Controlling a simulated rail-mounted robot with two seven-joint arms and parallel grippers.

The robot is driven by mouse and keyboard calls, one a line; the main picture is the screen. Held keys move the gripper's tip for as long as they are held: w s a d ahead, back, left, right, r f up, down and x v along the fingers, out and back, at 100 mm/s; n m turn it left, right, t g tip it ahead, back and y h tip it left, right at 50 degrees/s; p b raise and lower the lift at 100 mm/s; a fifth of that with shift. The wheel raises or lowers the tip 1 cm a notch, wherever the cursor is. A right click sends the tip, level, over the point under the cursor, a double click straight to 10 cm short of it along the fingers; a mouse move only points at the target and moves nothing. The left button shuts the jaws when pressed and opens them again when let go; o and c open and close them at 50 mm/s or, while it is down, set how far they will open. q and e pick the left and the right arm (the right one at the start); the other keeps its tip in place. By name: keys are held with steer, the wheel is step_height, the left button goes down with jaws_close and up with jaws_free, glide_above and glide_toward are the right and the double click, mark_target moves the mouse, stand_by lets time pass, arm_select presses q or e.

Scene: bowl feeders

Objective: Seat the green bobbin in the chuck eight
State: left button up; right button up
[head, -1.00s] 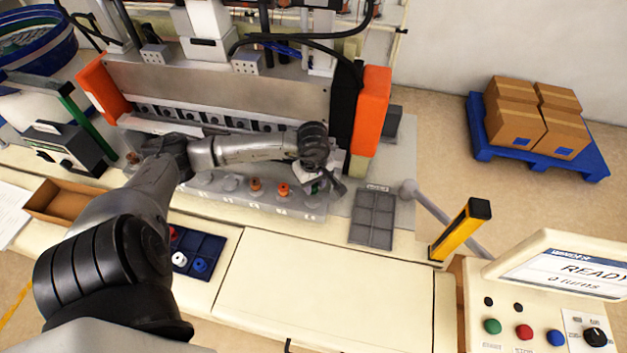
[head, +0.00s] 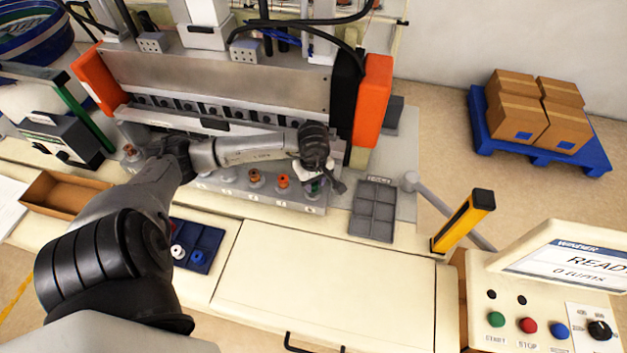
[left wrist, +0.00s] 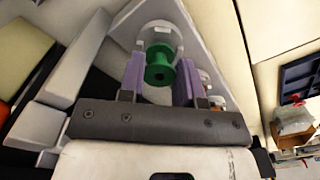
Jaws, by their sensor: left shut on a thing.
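The green bobbin (left wrist: 160,66) sits between the two purple finger pads of my left gripper (left wrist: 159,80) in the left wrist view. A light grey round seat (left wrist: 157,33) shows just beyond the bobbin; I cannot tell if they touch. In the head view my left gripper (head: 318,185) is at the right end of the grey chuck rail (head: 235,198), and only a sliver of green shows there. The gripper is shut on the bobbin. The chuck under it is mostly hidden by the gripper and wrist. My right gripper is not in view.
Orange-brown bobbins (head: 283,181) stand on the rail just left of the gripper. A grey compartment tray (head: 373,210) lies to its right. A blue tray (head: 205,245) with white and blue bobbins is at the front. The winder (head: 220,80) rises behind the rail.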

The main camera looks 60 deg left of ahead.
arm_select(q)
steer(key=shift+b, duration=0.3)
stand_by(0.8)
steer(key=shift+b, duration=0.3)
steer(key=shift+f, duration=0.15)
stand_by(0.4)
steer(key=shift+f+b, duration=0.5)
steer(key=shift+b, duration=0.1)
steer(key=o, duration=0.6)
steer(key=shift+r+p, duration=1.6)
steer(key=shift+r, duration=1.5)
steer(key=shift+r+p, duration=1.1)
steer(key=shift+r, duration=1.35)
